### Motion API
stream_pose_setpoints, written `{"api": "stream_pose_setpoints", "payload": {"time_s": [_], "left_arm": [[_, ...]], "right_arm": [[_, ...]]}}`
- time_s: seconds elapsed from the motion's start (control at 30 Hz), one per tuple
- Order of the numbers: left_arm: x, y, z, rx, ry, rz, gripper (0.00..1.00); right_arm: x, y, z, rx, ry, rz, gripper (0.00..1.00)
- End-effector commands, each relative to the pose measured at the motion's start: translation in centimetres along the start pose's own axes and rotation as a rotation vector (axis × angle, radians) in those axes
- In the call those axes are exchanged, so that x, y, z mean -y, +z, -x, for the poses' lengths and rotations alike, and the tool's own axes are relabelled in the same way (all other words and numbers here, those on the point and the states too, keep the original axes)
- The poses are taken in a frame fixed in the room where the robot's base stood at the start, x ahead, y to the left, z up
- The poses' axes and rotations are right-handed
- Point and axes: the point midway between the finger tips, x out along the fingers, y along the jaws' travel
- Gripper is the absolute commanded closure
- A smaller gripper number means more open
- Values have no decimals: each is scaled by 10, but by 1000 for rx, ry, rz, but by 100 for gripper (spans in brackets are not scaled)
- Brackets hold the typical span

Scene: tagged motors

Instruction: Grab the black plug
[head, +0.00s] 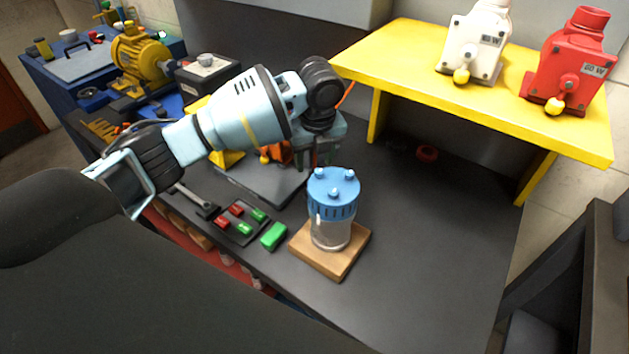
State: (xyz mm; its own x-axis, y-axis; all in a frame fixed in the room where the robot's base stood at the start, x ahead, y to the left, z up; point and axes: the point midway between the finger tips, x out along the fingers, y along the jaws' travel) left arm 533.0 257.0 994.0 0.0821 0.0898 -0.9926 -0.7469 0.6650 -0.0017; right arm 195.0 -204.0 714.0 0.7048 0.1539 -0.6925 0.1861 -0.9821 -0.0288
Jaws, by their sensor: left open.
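A small dark round piece (397,145), which looks like the black plug, lies on the dark tabletop under the yellow shelf. It is hard to make out against the dark surface. My right gripper is not in view.
The clear jar with a blue lid (333,190) stands on a wooden board (308,256). The yellow shelf (400,60) carries a white motor (477,45) and a red motor (568,70). A tray of red and green blocks (238,226) is at left. The tabletop right of the jar is clear.

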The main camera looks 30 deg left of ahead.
Motion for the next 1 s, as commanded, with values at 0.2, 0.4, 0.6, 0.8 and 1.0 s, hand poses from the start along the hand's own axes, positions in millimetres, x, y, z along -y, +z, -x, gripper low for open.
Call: {"api": "stream_pose_setpoints", "payload": {"time_s": [0.2, 0.4, 0.6, 0.8, 1.0], "left_arm": [[2, 0, -32, -1, 4, -1, 48], [2, 0, -41, 1, 1, -1, 48], [2, 0, -41, 1, 1, -1, 52], [2, 0, -41, 1, 1, -1, 78], [2, 0, -40, 1, 0, -1, 98]], "right_arm": [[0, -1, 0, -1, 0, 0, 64], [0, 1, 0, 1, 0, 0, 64], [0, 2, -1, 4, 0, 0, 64], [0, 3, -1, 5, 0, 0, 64], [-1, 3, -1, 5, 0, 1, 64]]}}
